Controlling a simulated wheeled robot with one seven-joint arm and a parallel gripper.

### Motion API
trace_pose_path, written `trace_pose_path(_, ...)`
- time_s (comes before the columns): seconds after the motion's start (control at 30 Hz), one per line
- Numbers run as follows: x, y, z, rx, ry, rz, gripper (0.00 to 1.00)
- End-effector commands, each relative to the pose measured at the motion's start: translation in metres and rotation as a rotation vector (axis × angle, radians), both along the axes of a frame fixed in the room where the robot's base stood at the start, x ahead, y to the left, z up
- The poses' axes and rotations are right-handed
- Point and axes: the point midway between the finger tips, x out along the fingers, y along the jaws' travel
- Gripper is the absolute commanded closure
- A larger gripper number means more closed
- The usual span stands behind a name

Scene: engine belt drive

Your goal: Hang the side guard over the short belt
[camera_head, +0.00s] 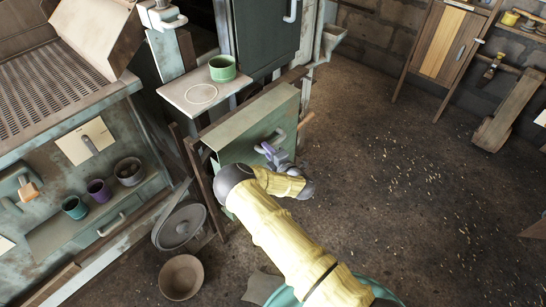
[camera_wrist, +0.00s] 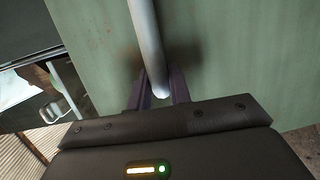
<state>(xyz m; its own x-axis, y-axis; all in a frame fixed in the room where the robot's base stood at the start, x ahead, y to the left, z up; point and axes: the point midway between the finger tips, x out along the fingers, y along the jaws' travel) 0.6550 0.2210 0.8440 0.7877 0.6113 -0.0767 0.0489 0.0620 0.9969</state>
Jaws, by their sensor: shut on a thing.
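The side guard (camera_head: 236,152) is a green sheet-metal panel with a folded top, upright at the machine's side in the head view. My gripper (camera_head: 270,148) is at its outer face, shut on its pale bar handle (camera_wrist: 145,45). In the wrist view the handle runs down between the two purple fingers of my gripper (camera_wrist: 158,95), with the green face of the guard (camera_wrist: 225,60) filling most of the background. The short belt cannot be made out; the guard and frame cover that area. I cannot tell whether the guard rests on anything.
A small shelf (camera_head: 180,92) with a green cup (camera_head: 222,68) is just above the guard. Dark frame bars stand at its left. A round grey lid (camera_head: 178,226) and a brown bowl (camera_head: 181,277) are below left. The floor to the right (camera_head: 400,180) is mostly clear.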

Motion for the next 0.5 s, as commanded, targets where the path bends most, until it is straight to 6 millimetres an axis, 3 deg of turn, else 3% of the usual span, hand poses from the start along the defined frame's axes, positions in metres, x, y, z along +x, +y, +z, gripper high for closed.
trace_pose_path(0.13, 0.0075, 0.0112, 0.0027, 0.006, -0.008, 0.004, 1.0)
trace_pose_path(0.5, 0.011, 0.0148, 0.004, 0.003, -0.007, 0.002, 1.0)
